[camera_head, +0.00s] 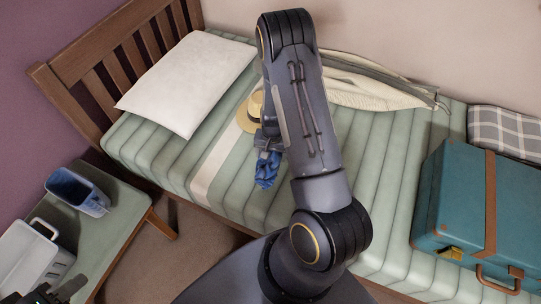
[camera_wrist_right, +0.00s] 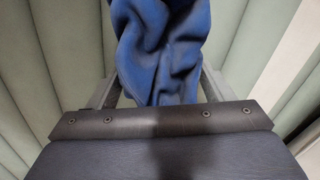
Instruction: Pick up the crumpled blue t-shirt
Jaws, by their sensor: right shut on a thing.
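The crumpled blue t-shirt (camera_head: 266,172) shows below my right gripper (camera_head: 268,146), over the green striped bed. In the right wrist view, the t-shirt (camera_wrist_right: 162,48) is bunched between the two fingers of my right gripper (camera_wrist_right: 160,88), which is shut on it. The cloth hides the fingertips there. My right arm hides part of the bed around it, and I cannot tell how far the shirt is above the mattress. Part of my left gripper (camera_head: 68,288) shows at the lower left edge; its fingers are not clear.
The bed (camera_head: 230,195) holds a white pillow (camera_head: 190,82), a straw hat (camera_head: 247,112), a pale garment or bag (camera_head: 370,92), a plaid cushion (camera_head: 505,130) and a teal suitcase (camera_head: 455,195). A side table (camera_head: 120,215) at left carries a blue bin (camera_head: 78,190) and a white basket (camera_head: 30,262).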

